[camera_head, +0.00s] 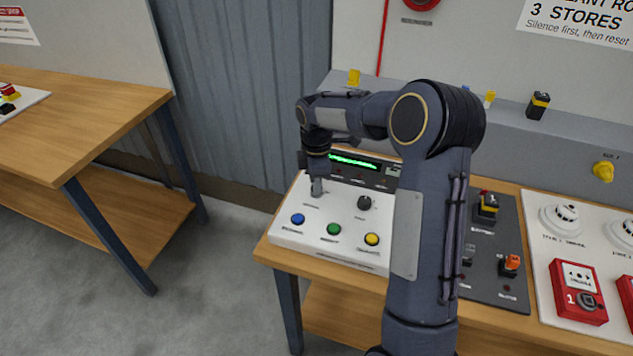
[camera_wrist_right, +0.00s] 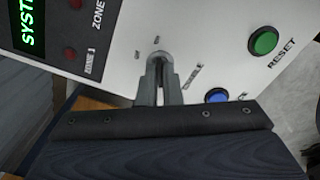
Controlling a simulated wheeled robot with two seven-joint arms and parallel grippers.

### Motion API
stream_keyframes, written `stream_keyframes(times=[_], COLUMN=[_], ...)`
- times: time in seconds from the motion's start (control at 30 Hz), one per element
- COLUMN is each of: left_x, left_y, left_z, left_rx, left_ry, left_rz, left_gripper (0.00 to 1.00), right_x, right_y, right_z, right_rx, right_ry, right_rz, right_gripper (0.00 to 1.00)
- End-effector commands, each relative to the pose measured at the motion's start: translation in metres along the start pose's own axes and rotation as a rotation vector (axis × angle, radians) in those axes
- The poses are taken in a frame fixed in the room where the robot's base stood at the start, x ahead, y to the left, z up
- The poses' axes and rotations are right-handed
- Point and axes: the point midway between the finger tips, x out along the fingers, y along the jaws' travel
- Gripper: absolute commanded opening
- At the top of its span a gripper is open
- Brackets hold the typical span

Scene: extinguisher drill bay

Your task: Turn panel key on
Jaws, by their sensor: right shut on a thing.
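The white control panel (camera_head: 333,252) sits on the wooden bench, with a green-lit display (camera_head: 354,161) at its back. My right gripper (camera_head: 317,188) points down at the panel's back left, over the spot where a key switch would sit. In the right wrist view the right gripper's fingers (camera_wrist_right: 158,75) are closed together at the panel face, next to small printed marks. My left gripper is not in view.
The panel has a blue button (camera_head: 298,219), a green button (camera_head: 334,229), a yellow button (camera_head: 372,239) and a black knob (camera_head: 365,203). A dark board (camera_head: 492,262) and a red call point (camera_head: 578,292) lie to the right. Another bench (camera_head: 90,110) stands left.

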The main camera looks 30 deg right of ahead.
Motion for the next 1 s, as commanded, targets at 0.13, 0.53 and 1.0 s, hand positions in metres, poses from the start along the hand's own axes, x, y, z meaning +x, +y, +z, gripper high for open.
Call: stream_keyframes(times=[0.13,0.53,1.0], left_x=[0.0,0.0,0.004], left_y=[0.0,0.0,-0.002], left_z=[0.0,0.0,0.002], left_rx=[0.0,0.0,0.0], left_ry=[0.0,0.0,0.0], left_rz=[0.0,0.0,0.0], left_gripper=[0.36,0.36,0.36], right_x=[-0.001,0.0,-0.053], right_y=[0.001,0.0,0.001], right_z=[0.001,0.0,0.0], right_rx=[0.003,0.001,0.001], right_ry=[-0.001,0.0,0.002], right_rz=[0.003,0.001,0.005], right_gripper=[0.0,0.27,0.27])
